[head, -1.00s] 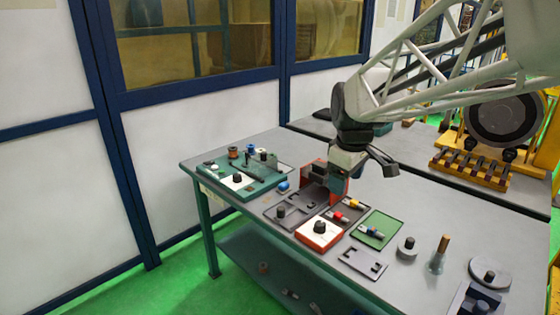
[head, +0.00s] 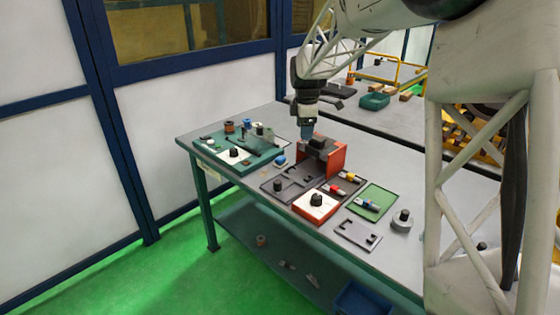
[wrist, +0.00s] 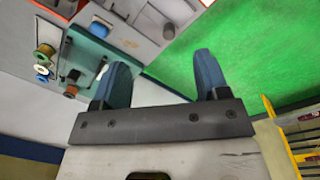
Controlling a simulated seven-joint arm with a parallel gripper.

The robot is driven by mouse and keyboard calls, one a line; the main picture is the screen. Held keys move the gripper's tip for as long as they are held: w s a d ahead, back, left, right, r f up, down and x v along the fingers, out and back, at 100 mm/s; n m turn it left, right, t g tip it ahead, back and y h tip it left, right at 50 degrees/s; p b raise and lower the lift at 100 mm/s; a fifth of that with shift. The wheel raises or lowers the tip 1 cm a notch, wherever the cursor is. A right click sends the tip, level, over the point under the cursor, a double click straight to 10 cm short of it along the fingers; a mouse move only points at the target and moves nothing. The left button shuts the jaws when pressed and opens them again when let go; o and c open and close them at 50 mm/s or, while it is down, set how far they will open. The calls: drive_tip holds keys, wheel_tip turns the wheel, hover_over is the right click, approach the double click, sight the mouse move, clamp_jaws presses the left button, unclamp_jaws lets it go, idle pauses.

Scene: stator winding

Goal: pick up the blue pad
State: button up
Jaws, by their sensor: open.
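The blue pad (head: 281,160) is a small blue block with a pale part. It lies on the grey table in the head view, between the green board and the dark tray. My gripper (head: 307,138) points down above the table, above and to the right of the pad in the picture, near the left end of the red bracket. In the wrist view its two blue fingers (wrist: 161,65) are apart, with nothing between them. A small blue thing (wrist: 99,29) shows beyond the left finger there; I cannot tell for sure that it is the pad.
The red bracket (head: 333,161) stands close to my gripper. A red box with a black knob (head: 316,200) is at the front.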

drive_tip(key=w+a+f+n, duration=0.35)
drive_tip(key=w+f, duration=0.25)
drive_tip(key=w, duration=0.4)
drive_tip(key=n, duration=0.5)
hover_over(280, 157)
drive_tip(key=shift+g, duration=0.4)
wheel_tip(280, 157, down, 10)
drive_tip(key=shift+s+a+r, duration=0.15)
drive_tip(key=shift+f, duration=1.3)
drive_tip(key=shift+f, duration=2.6)
